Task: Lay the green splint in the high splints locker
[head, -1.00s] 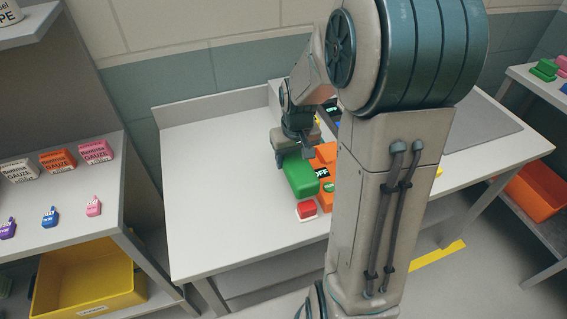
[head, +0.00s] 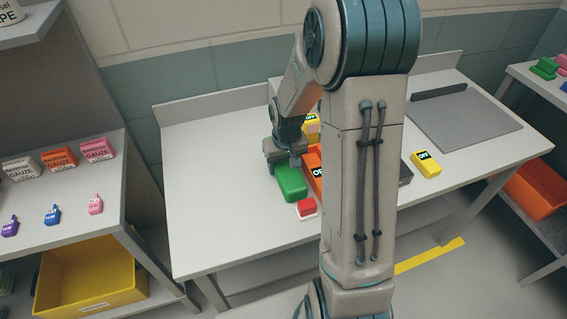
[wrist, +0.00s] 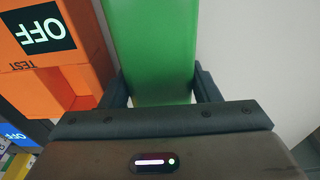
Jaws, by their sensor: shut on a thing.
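The green splint (head: 291,183) is a long green block above or on the grey-white workbench (head: 215,205). My gripper (head: 285,163) is shut on it from above, at its far end in the head view. In the wrist view the splint (wrist: 150,45) runs away between the two dark fingers (wrist: 160,88), one at each side. I cannot tell whether it touches the bench. No high splints locker can be made out in these views.
An orange tester marked OFF (wrist: 45,35) stands close beside the splint. A small red-and-white box (head: 306,208) lies in front. A yellow meter (head: 426,163) and a grey mat (head: 462,120) are at right. A shelf with gauze boxes (head: 58,159) stands left. The bench's left part is clear.

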